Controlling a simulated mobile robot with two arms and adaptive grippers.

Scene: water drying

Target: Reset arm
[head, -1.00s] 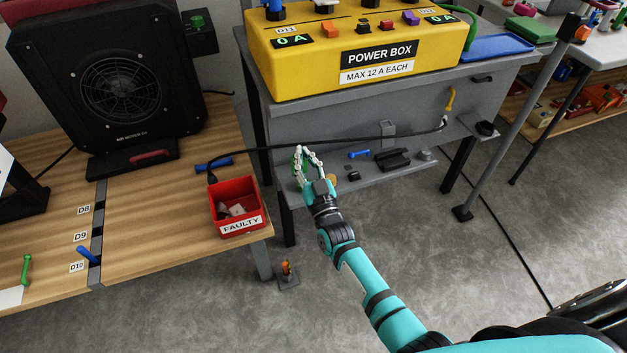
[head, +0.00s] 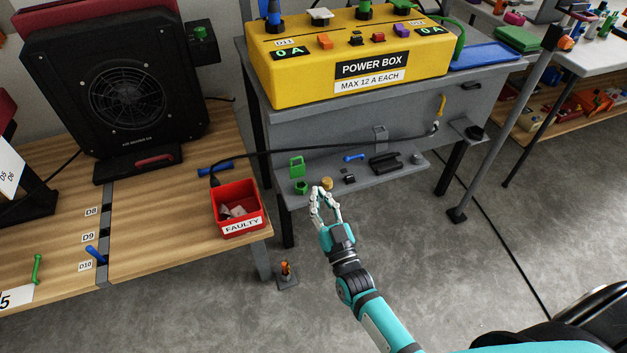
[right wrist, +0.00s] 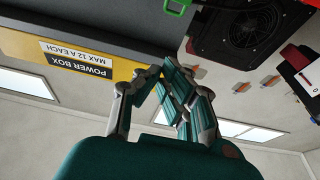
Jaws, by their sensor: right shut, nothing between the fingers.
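My right arm reaches in from the lower right in the head view. Its gripper (head: 325,194) is shut and empty, with its fingertips in front of the lower shelf (head: 400,179) of the grey bench. It also shows in the right wrist view (right wrist: 166,72), fingers drawn together with nothing between them. My left gripper is not in view.
A yellow power box (head: 350,60) stands on the grey bench. The shelf holds a green padlock-like part (head: 296,166), a brass disc (head: 327,183) and small black parts. A red bin (head: 238,209) labelled FAULTY and a black air mover (head: 122,90) are on the left wooden table. Grey floor below is open.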

